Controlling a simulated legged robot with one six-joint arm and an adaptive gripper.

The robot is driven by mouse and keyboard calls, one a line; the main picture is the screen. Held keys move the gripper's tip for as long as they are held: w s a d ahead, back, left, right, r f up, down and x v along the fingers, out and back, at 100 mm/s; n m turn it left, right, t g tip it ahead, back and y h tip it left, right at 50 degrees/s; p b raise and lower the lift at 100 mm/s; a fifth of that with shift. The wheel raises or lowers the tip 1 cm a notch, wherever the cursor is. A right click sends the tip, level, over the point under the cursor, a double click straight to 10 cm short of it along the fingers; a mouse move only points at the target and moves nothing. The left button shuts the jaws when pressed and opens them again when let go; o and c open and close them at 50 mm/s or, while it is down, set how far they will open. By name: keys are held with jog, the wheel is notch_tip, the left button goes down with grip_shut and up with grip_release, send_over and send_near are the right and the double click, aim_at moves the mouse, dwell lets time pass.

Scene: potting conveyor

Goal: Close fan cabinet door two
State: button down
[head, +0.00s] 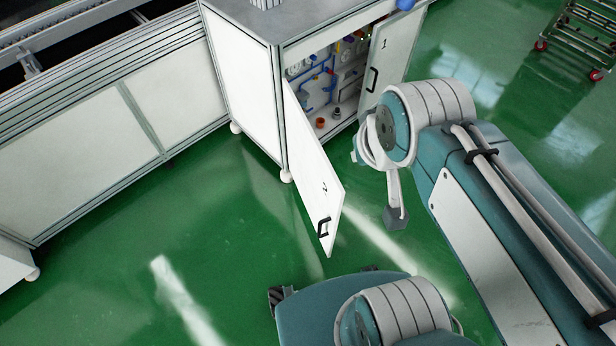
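Cabinet door two (314,172) is a white panel marked "2" with a black handle (323,227) near its free edge. It stands wide open, swung out from the left side of the cabinet opening. Door one (385,55), marked "1" with a black handle, also stands open on the right side. The cabinet (243,92) shows pipes, valves and fittings inside. My gripper (396,216) hangs to the right of door two, apart from it.
A conveyor frame with white panels (75,150) runs along the left, against the cabinet. A metal cart with red wheels (580,35) stands at the far upper right. The green floor (200,230) is clear in front of door two.

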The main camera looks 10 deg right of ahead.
jog(key=w+a+f+n+g+h, duration=0.1)
jog(key=w+f+n+g+h, duration=0.15)
jog(key=w+f+n, duration=0.95)
jog(key=n+g, duration=0.3)
jog(key=n, duration=0.5)
send_over(332, 190)
jog(key=s+a, duration=0.1)
jog(key=s, duration=0.2)
jog(key=shift+a+f+x, duration=0.2)
jog(key=shift+a+x, duration=0.8)
jog(key=shift+x, duration=3.2)
jog(key=shift+a+f+x, duration=0.25)
jog(key=shift+a+x, duration=0.7)
jog(key=shift+x, duration=3.3)
jog(key=shift+a+f+x, duration=0.2)
jog(key=shift+a+x, duration=0.8)
jog(key=shift+x, duration=3.2)
jog(key=shift+s+d, duration=0.1)
